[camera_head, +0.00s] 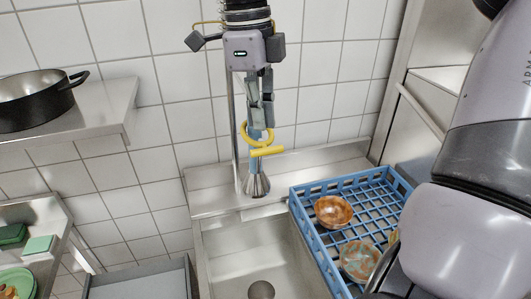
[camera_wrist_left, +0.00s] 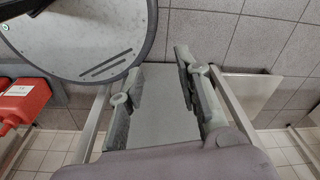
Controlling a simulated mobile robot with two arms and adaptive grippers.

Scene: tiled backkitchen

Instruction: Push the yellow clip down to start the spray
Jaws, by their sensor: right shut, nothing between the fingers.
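The spray head hangs over the sink in the head view, with a flared metal nozzle (camera_head: 256,184) pointing down. The yellow clip (camera_head: 267,151) sticks out across its front, below a yellow ring (camera_head: 245,134) on the handle. My right gripper (camera_head: 266,122) comes down from above and is shut and empty. Its fingertips are just above the clip, near the ring; I cannot tell whether they touch the spray. My left gripper (camera_wrist_left: 160,88) shows only in the left wrist view, with its fingers apart and nothing between them.
A blue crate (camera_head: 302,215) with two bowls (camera_head: 333,211) (camera_head: 359,260) stands right of the sink (camera_head: 238,262). A black pot (camera_head: 36,101) sits on the left shelf (camera_head: 105,108). A round metal object (camera_wrist_left: 85,35) and red object (camera_wrist_left: 25,102) are near my left gripper.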

